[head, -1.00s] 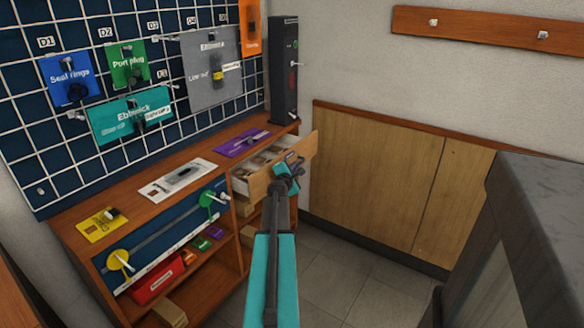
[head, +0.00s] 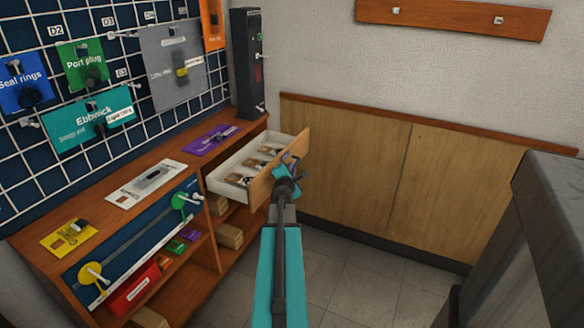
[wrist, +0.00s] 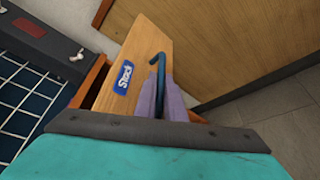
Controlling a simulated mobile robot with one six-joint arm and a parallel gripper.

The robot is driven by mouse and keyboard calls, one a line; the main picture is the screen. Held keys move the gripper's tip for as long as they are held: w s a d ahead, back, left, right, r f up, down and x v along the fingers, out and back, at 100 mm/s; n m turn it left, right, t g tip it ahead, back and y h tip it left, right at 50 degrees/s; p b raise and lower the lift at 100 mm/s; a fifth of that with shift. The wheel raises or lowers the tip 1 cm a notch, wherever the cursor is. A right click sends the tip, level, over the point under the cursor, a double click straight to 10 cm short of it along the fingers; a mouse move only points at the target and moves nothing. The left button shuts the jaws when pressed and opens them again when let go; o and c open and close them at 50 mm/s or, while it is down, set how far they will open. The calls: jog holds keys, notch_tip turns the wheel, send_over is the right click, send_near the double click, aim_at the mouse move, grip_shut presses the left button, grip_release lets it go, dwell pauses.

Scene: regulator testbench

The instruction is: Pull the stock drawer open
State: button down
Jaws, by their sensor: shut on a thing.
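The stock drawer (head: 227,183) stands well out of the wooden bench, and several small brown items lie inside it. Its wooden front carries a blue label reading "Stock" (wrist: 124,77) in the wrist view. My gripper (head: 287,168) is at the drawer front in the head view. In the wrist view its purple fingers (wrist: 162,97) are shut on the dark blue hooked handle (wrist: 158,58). The lower part of the handle is hidden between the fingers.
The bench (head: 28,248) has open shelves with boxes below the drawer. A pegboard (head: 40,170) with labelled panels stands behind it. A wood-panelled wall (head: 350,160) is at the back right and a dark cabinet (head: 540,220) at the right. Floor between them is clear.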

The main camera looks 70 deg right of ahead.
jog(key=shift+s, duration=0.1)
jog(key=c, duration=2.1)
grip_release()
jog(key=shift+a, duration=0.1)
